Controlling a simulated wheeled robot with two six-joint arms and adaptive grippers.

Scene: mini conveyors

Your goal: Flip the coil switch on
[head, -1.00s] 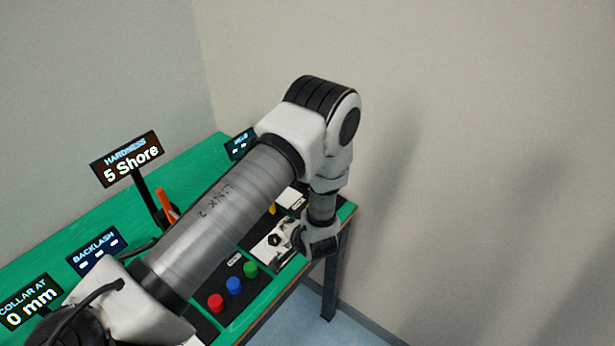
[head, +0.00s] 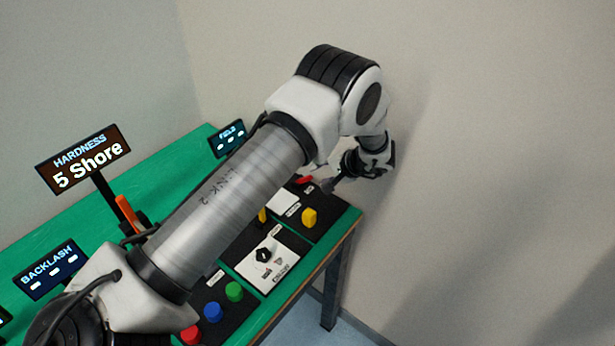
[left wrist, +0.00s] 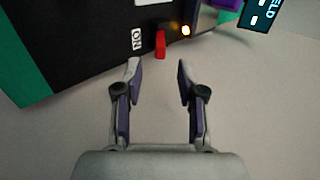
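In the left wrist view a small red switch lever (left wrist: 160,44) stands on a black panel, beside a white "ON" label (left wrist: 136,39). My right gripper is not in view.
A green table (head: 190,160) carries black panels with a yellow knob (head: 309,217), a white plate (head: 270,262) and red, blue and green buttons (head: 213,312). Displays stand at the back, including "FIELD" (head: 229,140) with dashes and "HARDNESS" (head: 85,160). A plain wall is close on the right.

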